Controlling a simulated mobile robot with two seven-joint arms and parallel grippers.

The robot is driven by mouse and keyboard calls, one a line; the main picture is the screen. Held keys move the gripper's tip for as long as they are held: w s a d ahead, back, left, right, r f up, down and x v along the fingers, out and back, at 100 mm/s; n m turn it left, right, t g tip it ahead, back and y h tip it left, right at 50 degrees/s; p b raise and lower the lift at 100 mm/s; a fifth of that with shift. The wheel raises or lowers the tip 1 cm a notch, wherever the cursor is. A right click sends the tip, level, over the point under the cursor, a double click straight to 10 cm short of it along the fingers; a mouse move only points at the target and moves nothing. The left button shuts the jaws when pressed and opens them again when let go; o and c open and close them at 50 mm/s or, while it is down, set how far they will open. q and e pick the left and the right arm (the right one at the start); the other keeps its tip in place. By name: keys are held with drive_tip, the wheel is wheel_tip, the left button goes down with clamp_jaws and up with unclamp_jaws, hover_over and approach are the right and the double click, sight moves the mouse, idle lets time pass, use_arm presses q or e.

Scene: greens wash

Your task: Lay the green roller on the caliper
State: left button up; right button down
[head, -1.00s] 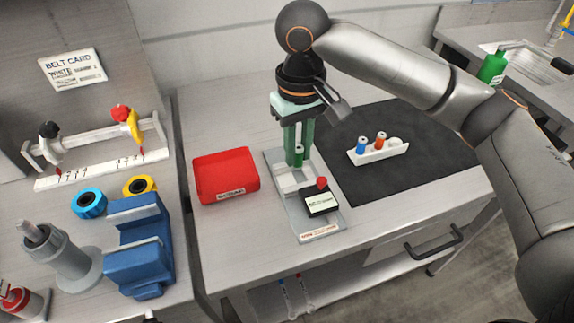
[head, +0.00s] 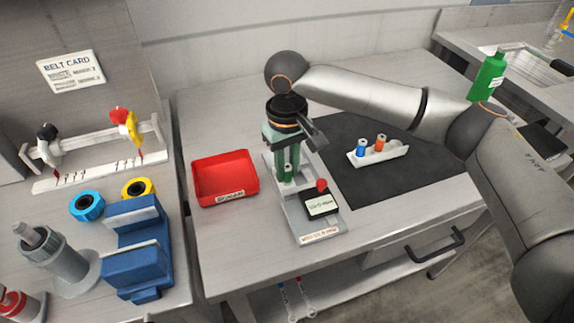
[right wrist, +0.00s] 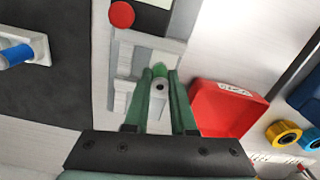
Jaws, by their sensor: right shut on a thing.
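The caliper (head: 298,218) is a grey flat device with a black display box and a red knob, lying on the middle bench. My right gripper (head: 286,178) points down over the caliper's far end and is shut on the green roller (head: 289,171). In the right wrist view the green roller (right wrist: 160,72) sits upright between the finger ends, its end with a dark hole facing the camera. The caliper's pale jaws (right wrist: 128,62) show just beyond it. Whether the roller touches the caliper I cannot tell. My left gripper is not in view.
A red tray (head: 226,198) stands close left of the caliper. A white rack (head: 388,153) with a blue and an orange roller sits on the dark mat (head: 435,178) to the right. Blue blocks (head: 140,275) and rings stand on the left bench.

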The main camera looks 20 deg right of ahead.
sight(287, 166)
drive_tip(key=c, duration=0.7)
unclamp_jaws()
drive_tip(key=shift+c, duration=0.2)
wheel_tip(287, 166, up, 12)
drive_tip(key=shift+r+p, duration=0.15)
drive_tip(key=shift+p, duration=0.2)
